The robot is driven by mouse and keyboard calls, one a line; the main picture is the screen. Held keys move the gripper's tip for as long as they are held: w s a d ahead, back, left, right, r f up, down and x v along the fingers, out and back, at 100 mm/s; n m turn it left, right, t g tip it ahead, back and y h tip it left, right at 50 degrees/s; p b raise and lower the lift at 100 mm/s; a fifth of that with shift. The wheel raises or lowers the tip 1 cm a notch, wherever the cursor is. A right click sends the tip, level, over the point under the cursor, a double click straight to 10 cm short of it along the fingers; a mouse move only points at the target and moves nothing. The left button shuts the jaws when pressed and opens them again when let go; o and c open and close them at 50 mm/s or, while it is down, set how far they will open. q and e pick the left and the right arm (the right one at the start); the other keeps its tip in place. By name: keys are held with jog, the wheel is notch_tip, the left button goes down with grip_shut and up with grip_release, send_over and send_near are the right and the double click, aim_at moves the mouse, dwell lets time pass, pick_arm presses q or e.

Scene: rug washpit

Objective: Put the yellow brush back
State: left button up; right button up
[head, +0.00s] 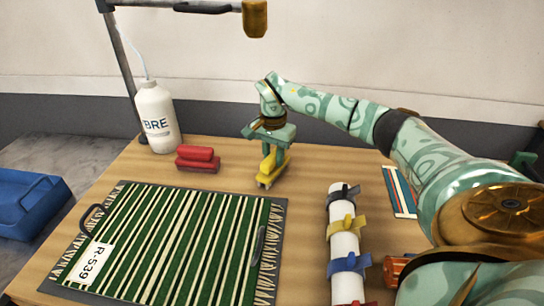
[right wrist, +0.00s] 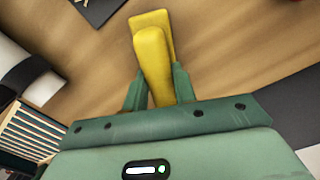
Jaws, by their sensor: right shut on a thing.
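The yellow brush (head: 266,172) is at the back middle of the wooden table in the head view, beside the red brush (head: 197,158). My right gripper (head: 269,150) is above it and shut on its upper part. In the right wrist view the yellow brush (right wrist: 152,55) sticks out between the two green fingers of the right gripper (right wrist: 157,90). I cannot tell whether its underside touches the table. My left gripper is not in view.
A green striped rug (head: 170,245) on a dark board lies at the front left. A white bottle (head: 155,115) stands behind the red brush. A white roll (head: 344,245) with coloured straps lies at the front right. A blue crate (head: 25,205) is left of the table.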

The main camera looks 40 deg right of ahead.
jog(key=shift+r, duration=0.15)
jog(key=o, duration=1)
jog(key=shift+o, duration=0.2)
notch_tip(320, 180, up, 8)
jog(key=p, duration=0.2)
jog(key=shift+f+p, duration=0.25)
jog(key=shift+p, duration=0.1)
